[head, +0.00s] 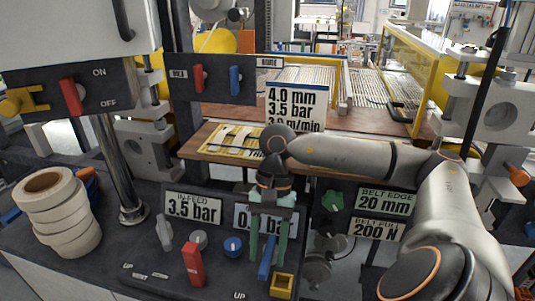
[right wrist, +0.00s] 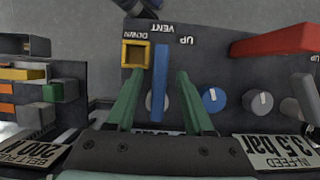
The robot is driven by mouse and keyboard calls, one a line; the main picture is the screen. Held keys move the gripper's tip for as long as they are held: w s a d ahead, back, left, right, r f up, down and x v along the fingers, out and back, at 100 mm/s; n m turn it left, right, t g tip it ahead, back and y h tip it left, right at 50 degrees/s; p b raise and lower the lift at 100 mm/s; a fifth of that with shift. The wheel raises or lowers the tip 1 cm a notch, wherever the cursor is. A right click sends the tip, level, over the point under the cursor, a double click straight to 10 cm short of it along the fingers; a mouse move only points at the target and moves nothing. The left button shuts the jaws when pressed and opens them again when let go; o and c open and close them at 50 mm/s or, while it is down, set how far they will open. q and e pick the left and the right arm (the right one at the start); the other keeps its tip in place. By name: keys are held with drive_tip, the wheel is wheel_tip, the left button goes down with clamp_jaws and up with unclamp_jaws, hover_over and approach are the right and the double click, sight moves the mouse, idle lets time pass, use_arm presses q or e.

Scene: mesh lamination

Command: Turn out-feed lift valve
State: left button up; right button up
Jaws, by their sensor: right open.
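A blue lever (head: 265,270) on the dark front panel is the out-feed lift valve handle; it stands beneath a partly hidden "bar" display (head: 248,218). My right gripper (head: 264,257) is open, its green fingers pointing down on either side of the lever. In the right wrist view, the blue lever (right wrist: 159,88) stands between the two fingers of the gripper (right wrist: 160,75), with visible gaps on both sides. DOWN, VENT and UP labels show beyond it, and a yellow square frame (right wrist: 136,55) is at DOWN. My left gripper is out of view.
Close to the lever are a blue knob (head: 233,247), a red lever (head: 192,264) and a grey lever (head: 164,232). An IN FEED display (head: 193,206) reads 3.5 bar. A green knob (head: 332,200) is at right; tape rolls (head: 60,212) are stacked at left.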

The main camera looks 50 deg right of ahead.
use_arm(q)
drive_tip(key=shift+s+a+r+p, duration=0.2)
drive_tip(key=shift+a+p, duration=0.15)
drive_tip(key=shift+p, duration=0.15)
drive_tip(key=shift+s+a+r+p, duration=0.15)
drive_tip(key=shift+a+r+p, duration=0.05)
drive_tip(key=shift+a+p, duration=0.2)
use_arm(e)
drive_tip(key=v, duration=1.2)
drive_tip(key=shift+r, duration=0.25)
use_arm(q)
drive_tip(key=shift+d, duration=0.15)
